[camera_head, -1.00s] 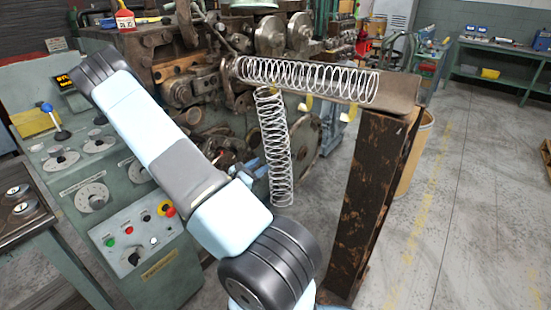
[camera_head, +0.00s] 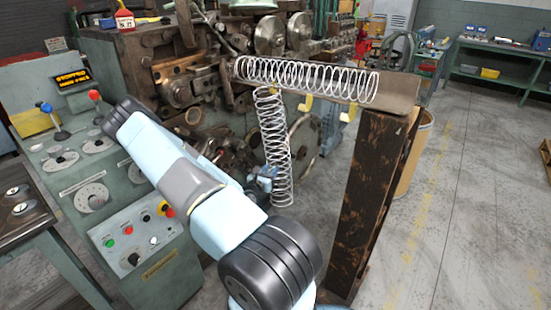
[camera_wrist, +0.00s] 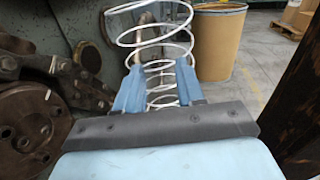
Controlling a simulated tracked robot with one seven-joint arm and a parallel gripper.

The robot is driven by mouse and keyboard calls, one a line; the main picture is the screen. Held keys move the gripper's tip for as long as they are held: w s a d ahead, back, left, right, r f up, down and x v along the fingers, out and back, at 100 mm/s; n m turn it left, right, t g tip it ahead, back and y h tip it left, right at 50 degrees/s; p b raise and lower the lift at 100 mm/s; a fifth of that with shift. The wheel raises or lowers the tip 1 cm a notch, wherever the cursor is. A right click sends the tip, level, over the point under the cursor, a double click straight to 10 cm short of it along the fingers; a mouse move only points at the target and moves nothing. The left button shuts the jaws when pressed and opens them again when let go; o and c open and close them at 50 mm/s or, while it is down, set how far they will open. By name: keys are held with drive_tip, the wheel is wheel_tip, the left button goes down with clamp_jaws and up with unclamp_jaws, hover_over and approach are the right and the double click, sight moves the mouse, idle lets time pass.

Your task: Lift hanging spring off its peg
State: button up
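The hanging spring (camera_head: 273,135) is a pale wire coil. In the head view it hangs nearly upright below the left end of the chute, leaning slightly. Its peg cannot be made out. My gripper (camera_head: 264,178) is beside the spring's lower part in that view. In the wrist view my gripper (camera_wrist: 158,85) has its two blue fingers apart, one on each side of the spring (camera_wrist: 155,37). Coils show between the fingers and rise above them. I cannot tell whether either finger touches the wire.
A second spring (camera_head: 310,78) lies along the chute (camera_head: 398,92) above. A rusty post (camera_head: 375,200) stands right of the hanging spring. A tan drum (camera_wrist: 219,40) stands behind. The coiler machine (camera_head: 165,70) and green control panel (camera_head: 140,240) are at the left.

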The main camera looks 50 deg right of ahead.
drive_tip(key=x, duration=0.7)
drive_tip(key=shift+w, duration=0.2)
drive_tip(key=shift+a, duration=0.1)
drive_tip(key=shift+c, duration=0.3)
clamp_jaws()
